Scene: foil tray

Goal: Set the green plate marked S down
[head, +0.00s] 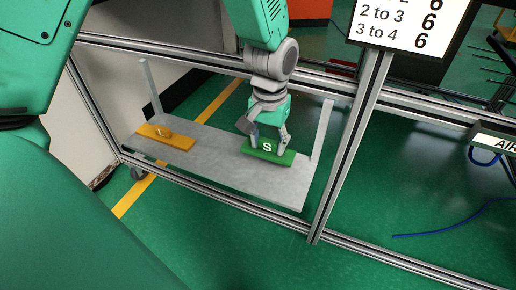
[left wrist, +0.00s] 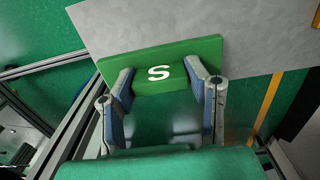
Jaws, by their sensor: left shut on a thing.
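The green plate (head: 270,155) with a white S is at the right end of the grey foil tray (head: 215,160) in the head view. My left gripper (head: 267,144) comes down from above and is shut on the plate, one finger at each side of the S. In the left wrist view the plate (left wrist: 190,58) lies between the two fingertips (left wrist: 162,82), over the edge of the grey surface (left wrist: 240,30). I cannot tell whether its underside touches the tray. My right gripper is not in view.
A yellow-orange plate (head: 170,140) with a small gold-coloured piece on it lies at the tray's left end. Upright posts stand at the tray's ends. A metal frame rail (head: 230,205) runs along the front. The tray's middle is bare.

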